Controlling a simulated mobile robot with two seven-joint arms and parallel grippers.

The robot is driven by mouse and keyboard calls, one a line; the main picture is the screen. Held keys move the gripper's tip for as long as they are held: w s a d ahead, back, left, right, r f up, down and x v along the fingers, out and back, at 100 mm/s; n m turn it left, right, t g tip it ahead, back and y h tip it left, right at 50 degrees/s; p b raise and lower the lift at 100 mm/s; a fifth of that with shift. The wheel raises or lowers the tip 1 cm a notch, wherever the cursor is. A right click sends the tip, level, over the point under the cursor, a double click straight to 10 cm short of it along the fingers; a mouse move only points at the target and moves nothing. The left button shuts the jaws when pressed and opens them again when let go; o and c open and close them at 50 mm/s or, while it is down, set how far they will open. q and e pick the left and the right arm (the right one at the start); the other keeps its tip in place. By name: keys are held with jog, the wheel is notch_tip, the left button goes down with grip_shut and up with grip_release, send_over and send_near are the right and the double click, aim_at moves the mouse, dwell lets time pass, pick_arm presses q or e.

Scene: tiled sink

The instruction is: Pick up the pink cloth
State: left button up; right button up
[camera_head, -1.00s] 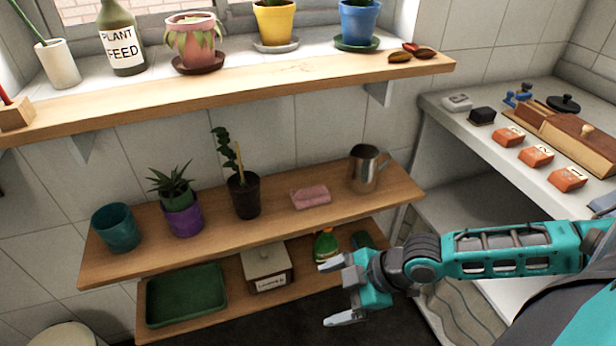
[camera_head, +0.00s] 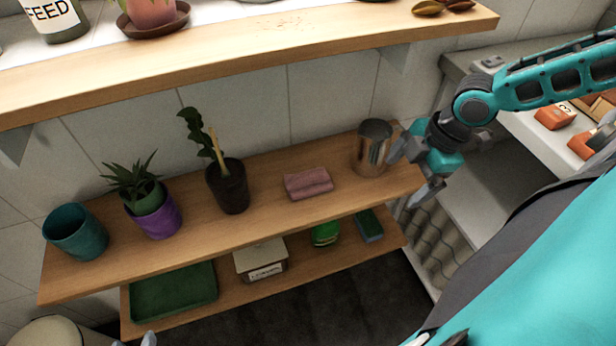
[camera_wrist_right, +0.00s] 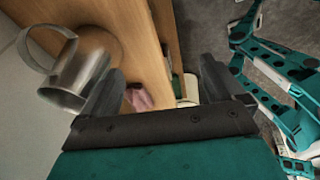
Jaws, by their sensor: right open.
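The pink cloth (camera_head: 308,183) lies folded on the upper wooden shelf, between a dark plant pot and a metal jug. In the right wrist view the cloth (camera_wrist_right: 139,97) shows partly, beside the left finger. My right gripper (camera_head: 401,183) is open and empty at the shelf's right end, just right of the jug and apart from the cloth. Its two fingers (camera_wrist_right: 160,72) stand wide apart in the wrist view. Two small grey tips, likely my left gripper (camera_head: 134,341), show at the bottom edge; most of it is out of frame.
The metal jug (camera_head: 372,148) stands between my right gripper and the cloth. The dark potted plant (camera_head: 232,190), a purple pot (camera_head: 156,218) and a teal pot (camera_head: 76,236) stand further left. A windowsill shelf (camera_head: 240,50) runs above. The bare shelf front (camera_head: 270,215) is clear.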

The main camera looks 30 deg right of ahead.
jog(key=b, duration=0.2)
send_near(310, 173)
jog(key=x, duration=0.5)
jog(key=shift+f, duration=0.15)
jog(key=b+x, duration=0.1)
jog(key=x, duration=0.3)
jog(key=shift+w+a+f+b, duration=0.1)
jog(key=shift+a+f+b, duration=0.05)
jog(key=shift+f+b, duration=0.25)
jog(key=shift+f, duration=0.2)
pick_arm(q)
jog(key=shift+w+d+f+h, duration=0.2)
jog(key=shift+w+d+f, duration=0.1)
jog(key=shift+d, duration=0.15)
jog(key=shift+w+d+f+h, duration=0.2)
jog(key=shift+w+d+f, duration=0.1)
jog(key=shift+d, duration=0.15)
pick_arm(e)
jog(key=shift+c, duration=0.6)
pick_arm(q)
jog(key=shift+f, duration=0.1)
pick_arm(e)
jog(key=c, duration=1)
